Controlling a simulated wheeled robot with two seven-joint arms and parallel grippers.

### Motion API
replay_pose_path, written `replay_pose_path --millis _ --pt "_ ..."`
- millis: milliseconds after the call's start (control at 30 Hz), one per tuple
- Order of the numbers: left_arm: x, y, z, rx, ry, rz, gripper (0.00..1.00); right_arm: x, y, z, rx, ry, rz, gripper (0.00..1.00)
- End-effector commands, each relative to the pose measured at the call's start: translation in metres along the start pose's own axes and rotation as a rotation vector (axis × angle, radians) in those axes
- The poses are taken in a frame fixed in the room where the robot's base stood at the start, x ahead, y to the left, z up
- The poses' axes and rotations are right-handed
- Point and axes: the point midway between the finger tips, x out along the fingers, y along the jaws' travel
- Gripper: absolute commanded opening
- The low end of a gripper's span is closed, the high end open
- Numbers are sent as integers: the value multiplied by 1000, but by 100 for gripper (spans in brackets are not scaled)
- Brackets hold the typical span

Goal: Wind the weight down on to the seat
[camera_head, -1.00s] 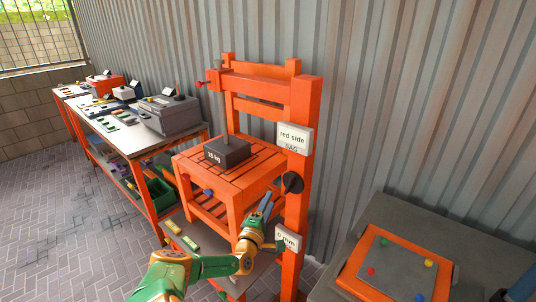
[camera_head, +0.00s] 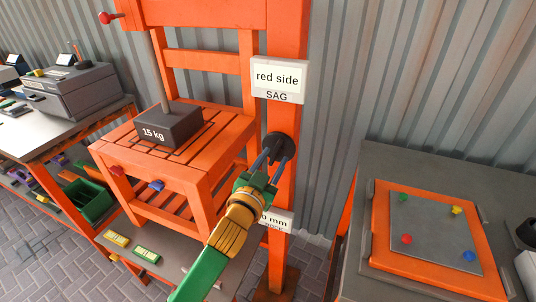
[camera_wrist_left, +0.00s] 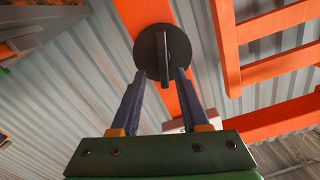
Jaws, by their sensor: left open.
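A dark grey 15 kg weight (camera_head: 170,127) hangs from a rod over the slatted orange seat (camera_head: 215,137); I cannot tell whether it touches the slats. A round black knob (camera_head: 281,146) sits on the orange post of the frame. In the left wrist view, the knob (camera_wrist_left: 162,42) has a raised grip bar across it. My left gripper (camera_head: 274,160) is open, its two dark fingers pointing at the knob. In the left wrist view the fingertips (camera_wrist_left: 160,73) lie either side of the bar's lower end; contact is unclear. My right gripper is out of view.
A "red side SAG" sign (camera_head: 278,79) is above the knob, and a mm display (camera_head: 275,219), partly hidden by my arm, is below. A grey bench (camera_head: 400,165) with an orange-framed plate stands right. A workbench (camera_head: 62,130) with a grey box stands left.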

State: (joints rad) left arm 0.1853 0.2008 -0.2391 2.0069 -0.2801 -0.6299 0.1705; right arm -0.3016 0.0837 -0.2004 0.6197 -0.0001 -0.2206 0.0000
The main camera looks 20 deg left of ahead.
Motion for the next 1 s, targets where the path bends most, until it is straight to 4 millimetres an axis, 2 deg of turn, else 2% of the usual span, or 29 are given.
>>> replay_pose_path --millis 133,400,433,600,767,900,1000 --pt "15 0 0 4 -2 0 45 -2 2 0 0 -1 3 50" --pt "18 0 1 5 -2 0 45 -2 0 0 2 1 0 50" --pt "18 0 1 6 -2 0 42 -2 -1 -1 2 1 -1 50" --pt "18 0 1 6 -2 0 0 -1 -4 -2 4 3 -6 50" --pt "18 0 1 7 -3 0 0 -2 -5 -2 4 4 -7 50" --pt "18 0 -3 117 -7 0 0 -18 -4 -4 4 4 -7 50" --pt "18 1 1 159 -5 -1 0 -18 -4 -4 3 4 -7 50"
